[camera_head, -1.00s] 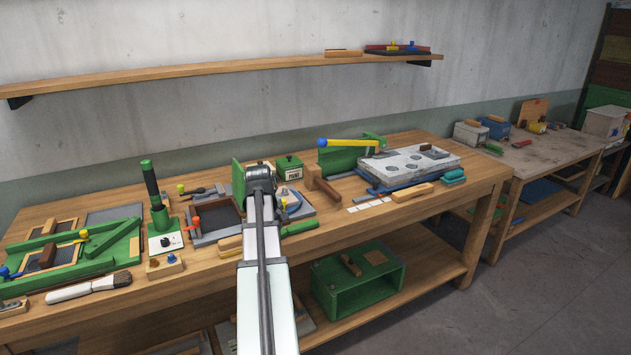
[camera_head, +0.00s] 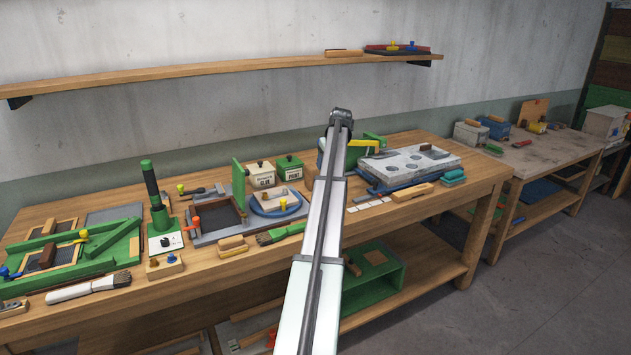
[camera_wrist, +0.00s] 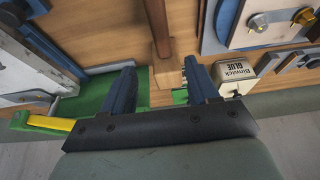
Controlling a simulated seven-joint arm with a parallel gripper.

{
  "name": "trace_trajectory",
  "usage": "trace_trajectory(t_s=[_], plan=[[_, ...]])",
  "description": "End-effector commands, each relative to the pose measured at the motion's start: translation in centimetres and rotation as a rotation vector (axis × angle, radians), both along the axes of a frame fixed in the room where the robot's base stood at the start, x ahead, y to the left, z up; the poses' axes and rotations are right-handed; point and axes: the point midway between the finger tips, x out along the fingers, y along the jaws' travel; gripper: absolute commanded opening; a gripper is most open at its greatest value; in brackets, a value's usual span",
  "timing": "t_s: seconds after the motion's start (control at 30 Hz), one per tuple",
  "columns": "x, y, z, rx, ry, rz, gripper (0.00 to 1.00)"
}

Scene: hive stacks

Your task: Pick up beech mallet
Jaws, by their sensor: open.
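The beech mallet shows in the wrist view, with its dark brown handle (camera_wrist: 158,22) running toward the top edge. Its lighter wooden head (camera_wrist: 166,75) lies on the bench between and beyond my fingertips. My gripper (camera_wrist: 160,66) is open, with one dark blue finger on each side of the head and nothing held. I cannot tell how far the fingertips are above the bench.
A glue tin (camera_wrist: 238,76) stands close to the right finger. A green tool with a yellow lever (camera_wrist: 50,123) is by the left finger. A pale slab (camera_head: 410,163) lies right of my arm.

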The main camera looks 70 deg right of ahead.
Motion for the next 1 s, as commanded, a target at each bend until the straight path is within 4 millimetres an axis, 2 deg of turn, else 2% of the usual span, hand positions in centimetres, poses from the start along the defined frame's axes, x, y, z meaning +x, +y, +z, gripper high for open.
trace_trajectory(t_s=[0.17,0.5,0.83,1.0], plan=[[0.5,-0.4,-1.5,0.000,0.000,0.000,0.60],[2.0,-1.9,-6.7,0.000,0.001,0.001,0.60],[2.7,-2.4,-8.6,0.000,0.001,0.001,0.60],[3.5,-3.0,-10.3,0.000,0.001,0.002,0.60]])
